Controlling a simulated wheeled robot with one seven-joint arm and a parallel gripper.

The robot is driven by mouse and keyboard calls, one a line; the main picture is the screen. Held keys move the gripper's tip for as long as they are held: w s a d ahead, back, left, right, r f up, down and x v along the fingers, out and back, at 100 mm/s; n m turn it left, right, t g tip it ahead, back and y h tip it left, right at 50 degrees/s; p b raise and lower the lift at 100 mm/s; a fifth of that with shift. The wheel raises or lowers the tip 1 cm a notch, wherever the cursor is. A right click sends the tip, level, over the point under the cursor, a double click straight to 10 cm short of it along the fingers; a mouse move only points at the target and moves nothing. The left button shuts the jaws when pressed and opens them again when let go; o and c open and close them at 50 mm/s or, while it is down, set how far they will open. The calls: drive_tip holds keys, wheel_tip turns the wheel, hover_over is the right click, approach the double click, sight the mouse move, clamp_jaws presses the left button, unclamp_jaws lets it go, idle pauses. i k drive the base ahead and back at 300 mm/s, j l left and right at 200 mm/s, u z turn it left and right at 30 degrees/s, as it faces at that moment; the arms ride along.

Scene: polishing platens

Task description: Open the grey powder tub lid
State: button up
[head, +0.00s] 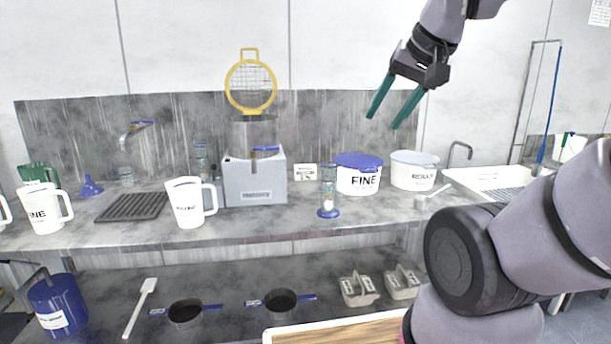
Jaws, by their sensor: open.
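The powder tub with the grey lid (414,158) stands on the counter right of centre. It is a white round tub (412,177) with dark lettering on its front, too small to read surely. The lid sits on top and looks shut. My gripper (395,106) is in the air above and a little left of the tub, clear of it. Its two green fingers point down and to the left, apart, with nothing between them.
A white tub marked FINE with a blue lid (358,160) stands close on the left. A blue-ended timer (328,190) is before it. A small white scoop (422,201) lies before the grey-lidded tub. A sink (485,177) and tap (460,150) are to the right.

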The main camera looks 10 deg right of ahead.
sight(423, 159)
drive_tip(key=i+l, duration=0.1)
drive_tip(key=l, duration=1)
drive_tip(key=i+l, duration=0.15)
drive_tip(key=l, duration=0.9)
drive_tip(key=i, duration=0.05)
